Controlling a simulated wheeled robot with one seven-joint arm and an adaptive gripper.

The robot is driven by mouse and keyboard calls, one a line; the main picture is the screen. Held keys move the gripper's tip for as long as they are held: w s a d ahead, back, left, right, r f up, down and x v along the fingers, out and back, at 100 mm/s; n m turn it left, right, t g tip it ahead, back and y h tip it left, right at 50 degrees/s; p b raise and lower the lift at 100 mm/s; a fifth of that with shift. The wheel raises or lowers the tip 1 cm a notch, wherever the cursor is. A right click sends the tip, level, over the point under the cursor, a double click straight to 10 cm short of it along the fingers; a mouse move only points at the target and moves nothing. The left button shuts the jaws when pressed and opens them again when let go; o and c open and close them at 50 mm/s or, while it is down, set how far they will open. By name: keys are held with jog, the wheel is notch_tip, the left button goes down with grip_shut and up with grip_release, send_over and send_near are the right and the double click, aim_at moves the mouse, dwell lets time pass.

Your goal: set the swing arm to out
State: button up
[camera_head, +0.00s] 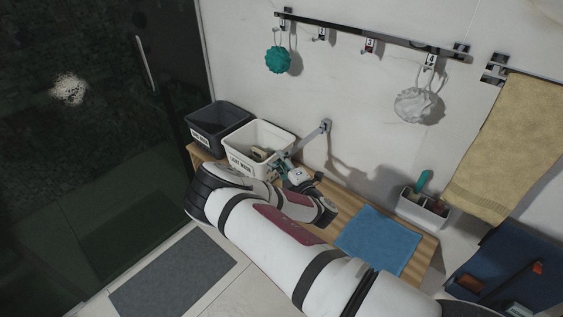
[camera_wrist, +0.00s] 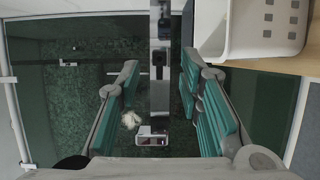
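The swing arm (camera_head: 306,140) is a slim silver bar on the white wall. It runs from its wall mount (camera_head: 326,125) down and left, over the right edge of the white basket. My gripper (camera_head: 281,164) is at its lower left end, partly hidden behind my own arm. In the wrist view the swing arm (camera_wrist: 160,95) runs upright between the two teal finger pads of my gripper (camera_wrist: 158,80). The fingers are open, with a visible gap on each side of the bar.
A white basket (camera_head: 262,132) and a dark basket (camera_head: 219,113) stand at the bench's left end. The white basket (camera_wrist: 233,45) is close to my right finger. A blue cloth (camera_head: 378,240) lies on the wooden bench (camera_head: 344,204). A green scrubber (camera_head: 278,60) hangs above.

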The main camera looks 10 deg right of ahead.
jog(key=v, duration=1.2)
dwell(0.3)
